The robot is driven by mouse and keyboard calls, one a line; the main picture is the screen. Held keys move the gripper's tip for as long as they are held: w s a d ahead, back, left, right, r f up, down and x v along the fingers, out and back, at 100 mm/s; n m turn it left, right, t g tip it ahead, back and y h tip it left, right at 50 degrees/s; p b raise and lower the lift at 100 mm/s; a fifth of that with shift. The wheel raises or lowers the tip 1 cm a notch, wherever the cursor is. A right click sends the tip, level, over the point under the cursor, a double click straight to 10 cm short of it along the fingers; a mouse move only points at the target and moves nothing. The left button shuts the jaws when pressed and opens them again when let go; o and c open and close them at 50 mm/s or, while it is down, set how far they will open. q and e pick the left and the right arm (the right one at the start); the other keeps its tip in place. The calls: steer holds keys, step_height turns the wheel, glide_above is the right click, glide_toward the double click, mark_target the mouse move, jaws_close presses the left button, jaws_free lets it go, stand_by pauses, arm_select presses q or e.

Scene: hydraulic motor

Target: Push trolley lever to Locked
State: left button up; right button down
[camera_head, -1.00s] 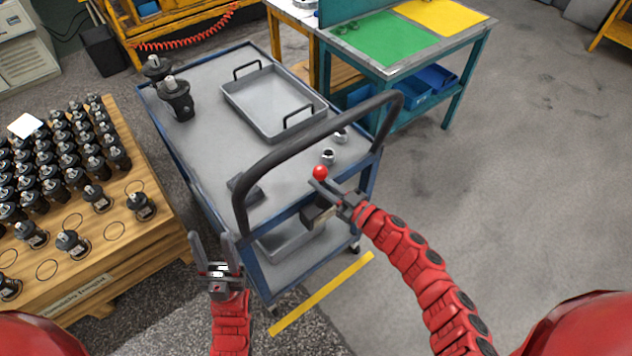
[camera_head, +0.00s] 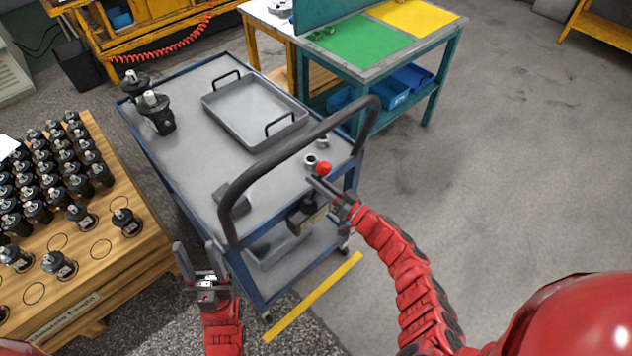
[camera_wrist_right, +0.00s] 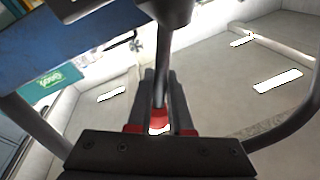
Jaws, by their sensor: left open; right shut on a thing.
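The trolley (camera_head: 198,148) is a blue-framed cart with a grey top and a black push handle (camera_head: 290,150). Its lever has a red ball knob (camera_head: 324,168) at the trolley's near right end, above a dark box (camera_head: 306,214). My right gripper (camera_head: 326,184) is shut on the lever at the knob. In the right wrist view the lever's grey rod (camera_wrist_right: 167,65) runs down to the fingers, with red showing around them. The fingers hide part of the knob. My left gripper (camera_head: 196,250) is open and empty, beside the trolley's near left corner.
A grey tray (camera_head: 232,124), black motor parts (camera_head: 157,112) and metal fittings (camera_head: 310,161) sit on the trolley top. A wooden pallet (camera_head: 120,270) of motors stands left. A green-topped bench (camera_head: 360,45) stands behind. Floor (camera_head: 500,170) at right is clear.

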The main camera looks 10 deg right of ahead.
steer(key=shift+d, duration=0.1)
steer(key=c, duration=0.8)
jaws_free()
steer(key=shift+c, duration=0.2)
steer(key=b+v, duration=0.3)
steer(key=v, duration=1.4)
steer(key=shift+s+d, duration=0.15)
